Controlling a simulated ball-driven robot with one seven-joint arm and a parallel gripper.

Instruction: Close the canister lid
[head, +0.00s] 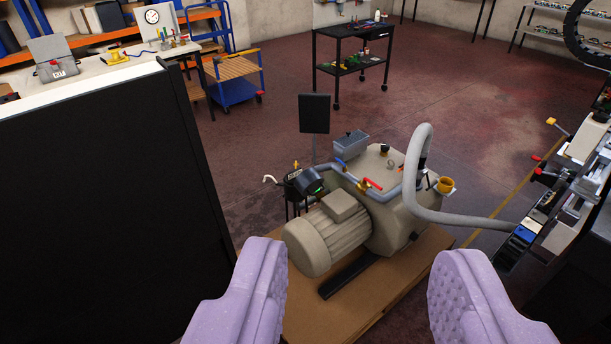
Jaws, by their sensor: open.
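My gripper (357,256) is open and empty, with its two purple textured fingers wide apart at the bottom of the head view. Beyond and between them stands a beige vacuum pump (327,237) with a ribbed motor. Near its top are a small grey box (351,142), an upright dark panel (314,114), a dark round part with a green light (308,181) and a small yellow cup-like part (445,184). I cannot tell which part is the canister or its lid, nor whether a lid stands open. My fingers appear apart from the pump.
A large black cabinet (110,210) blocks the left side. A grey hose (418,170) arches from the pump to equipment (560,190) at right. The pump stands on a brown base (420,275).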

